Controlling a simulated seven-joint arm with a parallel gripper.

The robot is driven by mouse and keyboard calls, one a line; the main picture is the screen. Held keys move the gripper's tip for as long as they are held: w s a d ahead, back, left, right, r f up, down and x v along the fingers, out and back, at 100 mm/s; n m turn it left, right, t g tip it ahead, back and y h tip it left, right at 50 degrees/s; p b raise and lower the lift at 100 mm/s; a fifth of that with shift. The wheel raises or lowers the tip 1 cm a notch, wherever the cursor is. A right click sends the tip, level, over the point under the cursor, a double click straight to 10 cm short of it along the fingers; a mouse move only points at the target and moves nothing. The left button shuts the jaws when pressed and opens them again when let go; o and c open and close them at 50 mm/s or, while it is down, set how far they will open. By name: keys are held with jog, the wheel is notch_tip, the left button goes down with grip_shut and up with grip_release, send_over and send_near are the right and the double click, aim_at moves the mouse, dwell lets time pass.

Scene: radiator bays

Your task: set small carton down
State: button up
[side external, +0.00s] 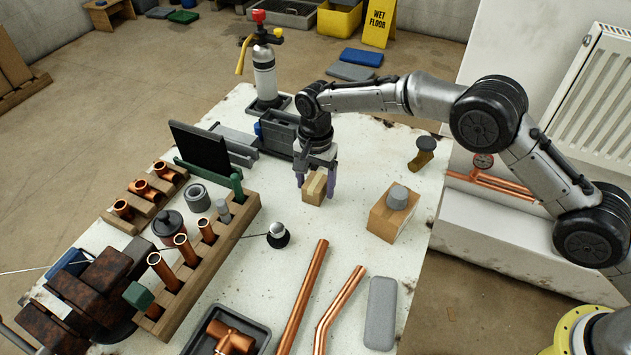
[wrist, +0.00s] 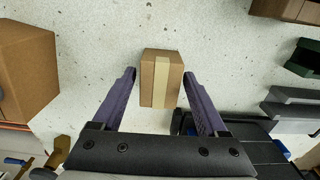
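The small carton (side external: 313,189) is a brown box with a pale tape strip. It appears to sit upright on the white speckled worktop (side external: 350,160), near the middle of the table. My gripper (side external: 316,191) points down over it, with its two purple fingers on either side. In the wrist view the small carton (wrist: 160,80) lies between the fingertips, with a narrow strip of worktop showing on each side. The fingers are open and do not appear to touch it. The carton's underside is hidden.
A larger carton (side external: 389,224) with a grey round piece on top stands to the right. A dark bin (side external: 280,133) is close behind my gripper. Copper pipes (side external: 302,295) lie in front, and a wooden rack (side external: 205,258) is at left. Worktop around the small carton is clear.

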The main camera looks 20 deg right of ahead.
aim_at(315, 181)
jog(key=shift+o, duration=0.2)
jog(key=shift+r, duration=0.1)
notch_tip(315, 181, up, 12)
dwell(0.5)
jog(key=shift+r, duration=0.1)
